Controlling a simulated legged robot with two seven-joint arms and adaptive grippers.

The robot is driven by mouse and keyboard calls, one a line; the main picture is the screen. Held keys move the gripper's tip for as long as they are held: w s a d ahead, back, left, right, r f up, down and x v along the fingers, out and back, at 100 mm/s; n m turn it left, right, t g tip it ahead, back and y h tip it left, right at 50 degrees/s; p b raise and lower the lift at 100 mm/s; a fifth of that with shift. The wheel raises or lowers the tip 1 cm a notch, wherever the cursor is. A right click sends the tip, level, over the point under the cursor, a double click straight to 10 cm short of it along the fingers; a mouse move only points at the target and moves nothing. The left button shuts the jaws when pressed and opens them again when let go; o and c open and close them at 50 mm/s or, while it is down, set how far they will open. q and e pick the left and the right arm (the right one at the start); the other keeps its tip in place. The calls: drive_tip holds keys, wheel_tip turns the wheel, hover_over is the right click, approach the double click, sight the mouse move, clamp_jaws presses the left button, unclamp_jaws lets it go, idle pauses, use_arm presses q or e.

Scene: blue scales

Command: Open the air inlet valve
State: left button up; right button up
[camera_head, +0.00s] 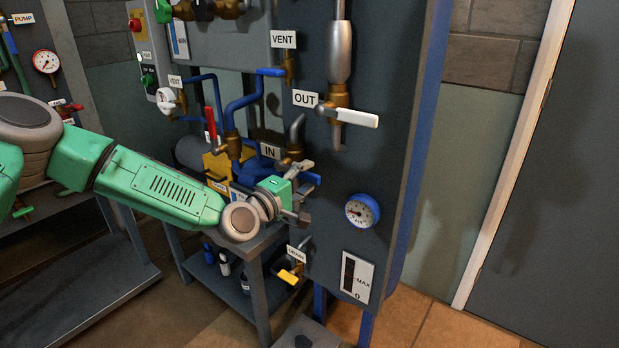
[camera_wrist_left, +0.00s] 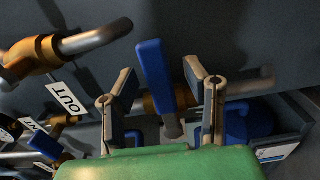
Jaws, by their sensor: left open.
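My left gripper (camera_head: 304,190) reaches in from the left to the front of the dark panel, beside the IN label (camera_head: 269,151). A blue lever handle (camera_head: 313,178) shows at its fingers. In the left wrist view the two fingers (camera_wrist_left: 160,82) are spread apart, and the blue handle (camera_wrist_left: 156,75) stands between them, with visible gaps on both sides. Its brass valve body (camera_wrist_left: 160,102) lies behind. The fingers do not appear closed on the handle. In the head view the gripper partly hides this valve. My right gripper is not in view.
A white-handled OUT valve (camera_head: 352,117) sits above right, and a blue air gauge (camera_head: 362,210) below right. Blue pipes (camera_head: 243,100) and a red lever (camera_head: 210,124) crowd the left. A yellow-handled drain valve (camera_head: 288,276) is below. Open floor lies right of the panel.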

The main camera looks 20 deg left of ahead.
use_arm(q)
drive_tip(key=shift+w+a, duration=0.25)
drive_tip(key=shift+w, duration=0.1)
drive_tip(key=shift+w+a+f, duration=0.1)
drive_tip(key=shift+w+a, duration=0.05)
drive_tip(key=shift+a, duration=0.25)
drive_tip(key=shift+d, duration=0.75)
clamp_jaws()
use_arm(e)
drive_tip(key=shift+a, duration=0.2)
use_arm(q)
drive_tip(key=shift+a, duration=0.1)
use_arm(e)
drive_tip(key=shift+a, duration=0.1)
